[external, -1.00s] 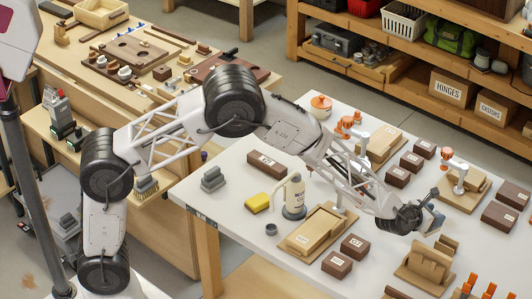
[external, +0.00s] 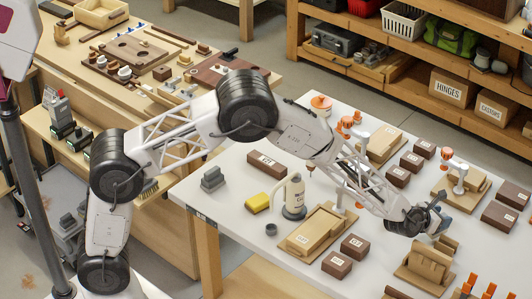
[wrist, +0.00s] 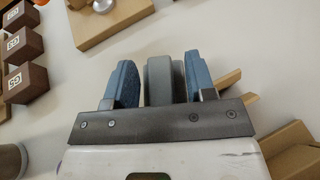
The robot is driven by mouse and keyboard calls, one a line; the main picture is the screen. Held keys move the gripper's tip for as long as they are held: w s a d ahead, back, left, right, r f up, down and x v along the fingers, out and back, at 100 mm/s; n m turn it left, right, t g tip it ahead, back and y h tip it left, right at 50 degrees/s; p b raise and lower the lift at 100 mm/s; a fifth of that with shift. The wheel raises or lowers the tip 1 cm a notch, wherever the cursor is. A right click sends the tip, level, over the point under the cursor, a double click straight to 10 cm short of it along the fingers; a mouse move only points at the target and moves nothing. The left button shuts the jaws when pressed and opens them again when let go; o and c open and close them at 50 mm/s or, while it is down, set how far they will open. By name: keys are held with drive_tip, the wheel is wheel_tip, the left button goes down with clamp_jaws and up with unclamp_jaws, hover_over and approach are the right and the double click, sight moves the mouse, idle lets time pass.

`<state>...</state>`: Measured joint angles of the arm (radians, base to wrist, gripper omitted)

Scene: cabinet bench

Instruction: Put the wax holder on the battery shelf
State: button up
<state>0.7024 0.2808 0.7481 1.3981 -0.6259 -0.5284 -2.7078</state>
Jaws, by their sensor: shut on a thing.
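My gripper (external: 436,214) is over the right part of the white table. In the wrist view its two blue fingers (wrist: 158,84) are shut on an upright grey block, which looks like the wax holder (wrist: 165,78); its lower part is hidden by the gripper. In the external view the held piece is small and hard to make out. A low wooden shelf (external: 38,121) at the left, with several dark battery-like units (external: 62,128) showing green, looks like the battery shelf.
The white table (external: 235,215) holds dark labelled boxes (external: 355,246), a wooden tray (external: 312,230), a pale bottle (external: 294,197), a yellow block (external: 258,202) and a stepped grey object (external: 213,178). A wooden stand (external: 425,262) is just below my gripper. A floor gap separates the white table from the left bench.

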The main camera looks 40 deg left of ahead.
drive_tip(key=shift+f, duration=1.05)
drive_tip(key=shift+f, duration=0.15)
drive_tip(key=o, duration=1)
drive_tip(key=shift+s+r, duration=0.2)
drive_tip(key=shift+v, duration=2.1)
wheel_tip(320, 180, up, 7)
drive_tip(key=shift+s, duration=0.15)
drive_tip(key=shift+a+r, duration=0.1)
drive_tip(key=shift+a, duration=0.1)
